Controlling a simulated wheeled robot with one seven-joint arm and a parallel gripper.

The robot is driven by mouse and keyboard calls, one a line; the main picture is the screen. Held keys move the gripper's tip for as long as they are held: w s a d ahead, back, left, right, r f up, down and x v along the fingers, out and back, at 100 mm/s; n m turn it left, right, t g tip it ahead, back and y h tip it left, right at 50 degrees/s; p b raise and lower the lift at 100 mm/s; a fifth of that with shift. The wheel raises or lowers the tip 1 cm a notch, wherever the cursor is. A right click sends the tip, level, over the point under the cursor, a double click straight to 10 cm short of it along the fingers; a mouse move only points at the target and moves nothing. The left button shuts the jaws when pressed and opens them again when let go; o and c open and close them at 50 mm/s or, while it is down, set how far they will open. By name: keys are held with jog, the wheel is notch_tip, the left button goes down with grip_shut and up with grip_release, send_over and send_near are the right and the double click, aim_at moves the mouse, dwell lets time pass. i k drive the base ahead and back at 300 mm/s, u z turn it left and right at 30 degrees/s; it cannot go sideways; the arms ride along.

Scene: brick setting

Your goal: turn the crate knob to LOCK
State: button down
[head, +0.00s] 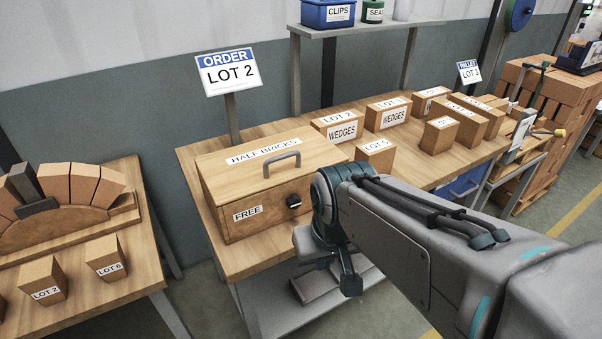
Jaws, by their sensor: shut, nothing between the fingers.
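The wooden crate (222,193) labelled HALF BRICKS stands on the bench with its lid (225,163) on and a grey handle (283,162) on top. Its small black knob (294,201) is on the front face, towards the right. A FREE label (248,213) is on the front, left of the knob. No LOCK label shows; my arm covers the crate's right front corner. My gripper (350,284) is low in front of the bench, right of and below the knob, apart from it. It is shut and empty, its fingers partly hidden by my wrist.
Boxes labelled WEDGES (341,124) and a smaller box (375,155) stand on the bench right of the crate. An ORDER LOT 2 sign (228,72) rises behind it. A left table (143,243) holds a brick arch (68,210); a floor gap separates the tables.

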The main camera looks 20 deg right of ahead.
aim_at(292, 201)
jog(key=z, duration=1.85)
jog(key=k, duration=0.9)
jog(key=u, duration=1.65)
jog(key=i, duration=0.5)
